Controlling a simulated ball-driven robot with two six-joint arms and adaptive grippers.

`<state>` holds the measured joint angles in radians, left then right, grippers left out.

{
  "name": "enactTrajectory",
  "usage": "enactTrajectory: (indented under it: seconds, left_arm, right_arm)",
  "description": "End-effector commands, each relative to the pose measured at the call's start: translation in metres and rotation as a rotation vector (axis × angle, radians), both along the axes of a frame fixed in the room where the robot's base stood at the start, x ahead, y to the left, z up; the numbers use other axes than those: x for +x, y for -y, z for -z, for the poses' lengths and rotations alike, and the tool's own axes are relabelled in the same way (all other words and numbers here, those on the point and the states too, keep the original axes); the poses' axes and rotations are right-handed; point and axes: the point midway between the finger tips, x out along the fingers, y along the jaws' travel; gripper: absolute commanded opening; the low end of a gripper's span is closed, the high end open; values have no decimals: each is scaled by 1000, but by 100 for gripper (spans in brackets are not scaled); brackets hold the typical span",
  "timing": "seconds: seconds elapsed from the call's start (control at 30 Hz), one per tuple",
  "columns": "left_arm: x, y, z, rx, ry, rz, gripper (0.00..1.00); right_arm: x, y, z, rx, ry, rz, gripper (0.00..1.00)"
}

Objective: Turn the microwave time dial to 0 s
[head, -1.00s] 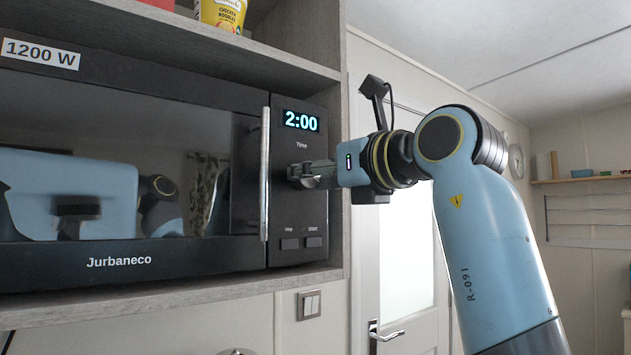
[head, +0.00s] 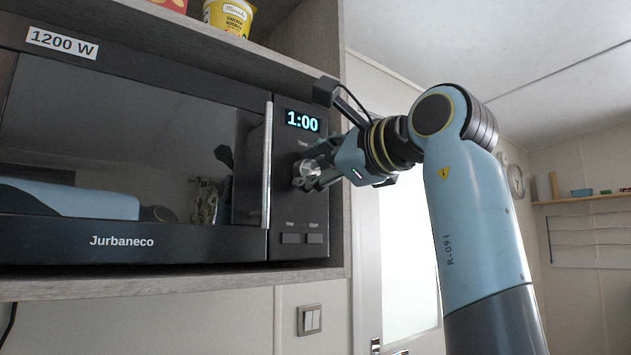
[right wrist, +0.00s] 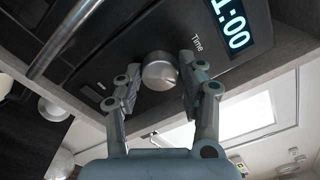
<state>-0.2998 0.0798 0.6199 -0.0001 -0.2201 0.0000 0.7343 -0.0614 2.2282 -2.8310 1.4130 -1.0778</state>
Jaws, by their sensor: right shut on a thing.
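The microwave (head: 110,228) stands in a wooden niche with its door shut. Its display (head: 303,121) reads 1:00 and also shows in the right wrist view (right wrist: 232,25). The round silver time dial (head: 309,170) sits below the display and the word Time. In the right wrist view the dial (right wrist: 159,72) is between the two fingers of my right gripper (right wrist: 158,82). In the head view my right gripper (head: 311,174) reaches the dial from the right, rolled at a tilt, and is shut on it. My left gripper is not in view.
The vertical door handle (head: 267,165) is just left of the dial. Stop and Start buttons (head: 302,238) lie below it. The niche's right side wall (head: 338,220) is close beside my right gripper. A yellow noodle cup (head: 228,16) stands on the shelf above.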

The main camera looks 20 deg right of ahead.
Motion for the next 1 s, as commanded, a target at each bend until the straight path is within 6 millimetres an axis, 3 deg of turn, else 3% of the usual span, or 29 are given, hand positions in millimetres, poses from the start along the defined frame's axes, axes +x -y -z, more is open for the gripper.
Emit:
enactTrajectory:
  seconds: [1.0]
  left_arm:
    - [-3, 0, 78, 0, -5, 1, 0]
  right_arm:
    - [0, 0, 4, -874, 318, 0, 6]
